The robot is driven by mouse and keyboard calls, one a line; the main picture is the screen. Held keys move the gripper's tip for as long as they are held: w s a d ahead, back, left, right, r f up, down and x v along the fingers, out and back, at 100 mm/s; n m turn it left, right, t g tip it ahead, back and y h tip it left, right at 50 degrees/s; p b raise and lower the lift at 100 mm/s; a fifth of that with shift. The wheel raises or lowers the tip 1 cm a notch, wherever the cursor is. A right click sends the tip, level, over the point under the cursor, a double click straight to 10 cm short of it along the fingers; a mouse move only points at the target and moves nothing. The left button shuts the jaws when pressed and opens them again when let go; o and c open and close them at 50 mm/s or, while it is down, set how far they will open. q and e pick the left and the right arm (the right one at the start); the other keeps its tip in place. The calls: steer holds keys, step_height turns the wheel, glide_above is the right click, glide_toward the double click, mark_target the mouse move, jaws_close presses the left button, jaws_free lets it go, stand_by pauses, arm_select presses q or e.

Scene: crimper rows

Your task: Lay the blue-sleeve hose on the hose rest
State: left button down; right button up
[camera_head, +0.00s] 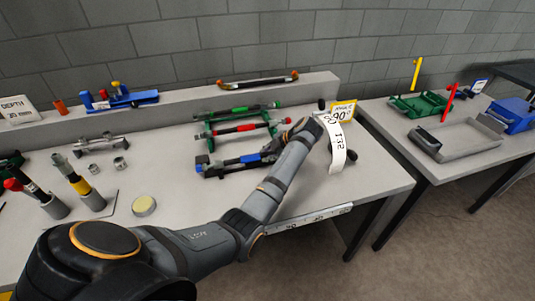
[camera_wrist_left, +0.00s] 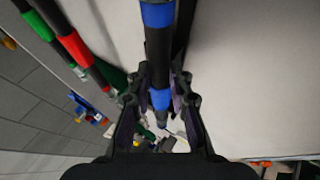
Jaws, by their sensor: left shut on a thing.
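The blue-sleeve hose (camera_head: 240,162) is dark with blue bands and lies across the front of the hose group. Its right part is hidden behind my left arm. In the left wrist view my left gripper (camera_wrist_left: 160,88) is shut on this hose (camera_wrist_left: 158,45), with blue bands above and between the fingers. A blue-ended rest (camera_head: 203,166) shows at the hose's left end; I cannot tell whether the hose touches it. My right gripper is not in view.
The red-sleeve hose (camera_head: 236,129) and green-sleeve hose (camera_head: 240,110) lie just behind. A yellow sign (camera_head: 343,111) and a curled white label (camera_head: 337,150) stand right of my gripper. Crimping tools (camera_head: 82,186) stand at left. The table front right is clear.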

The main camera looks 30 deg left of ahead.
arm_select(q)
steer(key=shift+f, duration=0.1)
steer(key=c, duration=1.1)
jaws_free()
steer(key=shift+c, duration=0.2)
steer(key=v, duration=1.2)
